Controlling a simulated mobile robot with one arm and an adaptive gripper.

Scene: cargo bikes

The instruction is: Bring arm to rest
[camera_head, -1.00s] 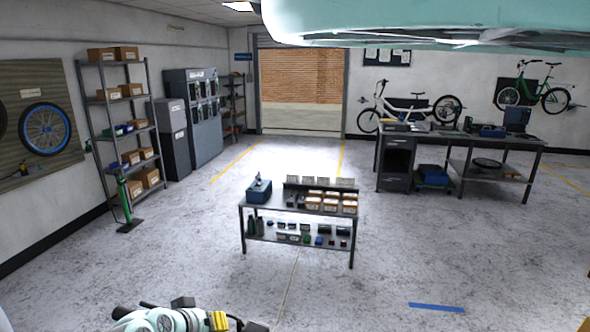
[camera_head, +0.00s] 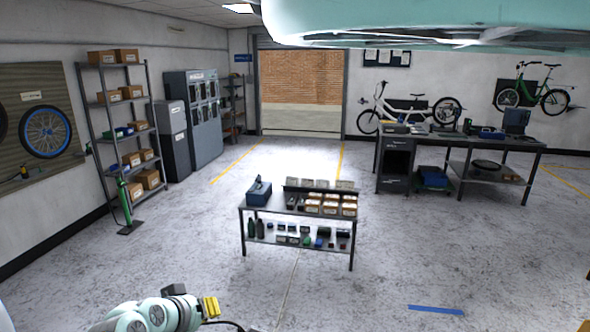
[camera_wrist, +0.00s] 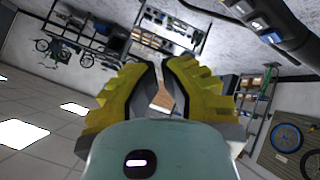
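My arm (camera_head: 150,316) shows at the bottom left of the head view, pale green and low in the frame. My gripper (camera_head: 211,307) has yellow fingers, and in the head view they sit at the arm's right end, apart from the bench. In the wrist view my gripper (camera_wrist: 165,65) shows two yellow fingers with dark inner pads. A narrow gap shows between them with nothing held in it. The wrist view of the room is upside down.
A small workbench (camera_head: 243,222) with a blue toolbox (camera_head: 258,192) and several small boxes stands ahead. A shelf rack (camera_head: 88,120) and green pump (camera_head: 124,205) stand left; a long dark bench (camera_head: 515,147) stands back right. A pale green overhang (camera_head: 420,22) crosses the top. Floor around is clear.

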